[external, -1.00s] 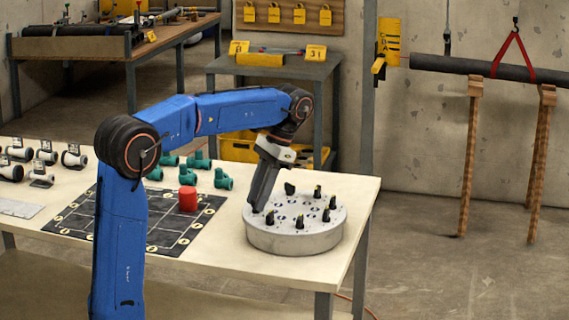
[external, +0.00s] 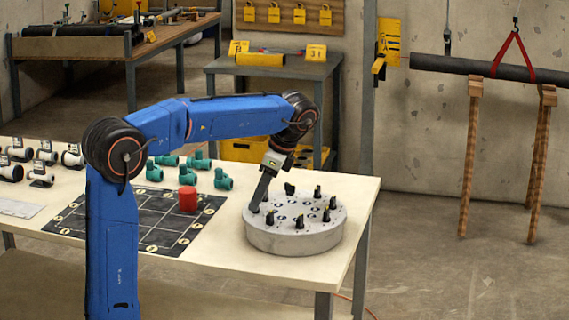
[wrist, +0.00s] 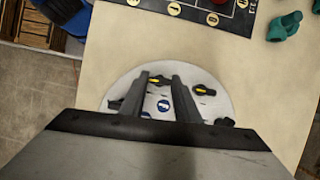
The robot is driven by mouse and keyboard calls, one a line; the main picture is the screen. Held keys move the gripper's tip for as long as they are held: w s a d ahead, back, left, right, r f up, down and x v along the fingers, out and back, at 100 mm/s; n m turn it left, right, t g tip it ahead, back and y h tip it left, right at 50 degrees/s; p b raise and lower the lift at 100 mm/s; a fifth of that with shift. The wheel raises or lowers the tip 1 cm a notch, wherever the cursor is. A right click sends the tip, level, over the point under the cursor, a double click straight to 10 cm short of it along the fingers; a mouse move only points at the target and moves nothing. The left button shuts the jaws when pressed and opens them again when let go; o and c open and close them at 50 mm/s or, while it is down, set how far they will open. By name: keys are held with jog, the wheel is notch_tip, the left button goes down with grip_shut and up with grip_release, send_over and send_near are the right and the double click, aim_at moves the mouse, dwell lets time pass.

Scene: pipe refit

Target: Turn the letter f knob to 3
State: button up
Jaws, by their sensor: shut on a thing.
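A round grey drum (external: 293,240) stands on the near right of the bench, with several black knobs with yellow marks around its top. My gripper (external: 255,207) reaches down to the left side of the drum top. In the wrist view my gripper (wrist: 161,77) has a finger on each side of a black knob with a yellow mark (wrist: 157,81), and is shut on it. A second knob (wrist: 204,91) stands just right of the fingers. Blue round marks (wrist: 163,105) show on the drum top. I cannot read the letters, so which knob is f is unclear.
Neighbouring knobs (external: 270,217) stand close to my gripper. Left of the drum lies a dark grid mat (external: 150,232) with a red cylinder (external: 188,199) on it. Green pipe fittings (external: 223,180) stand behind the mat. The bench is clear around the drum.

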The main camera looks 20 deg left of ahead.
dwell(0.5)
jog(key=o, duration=1)
jog(key=shift+o, duration=0.2)
jog(key=v, duration=1.2)
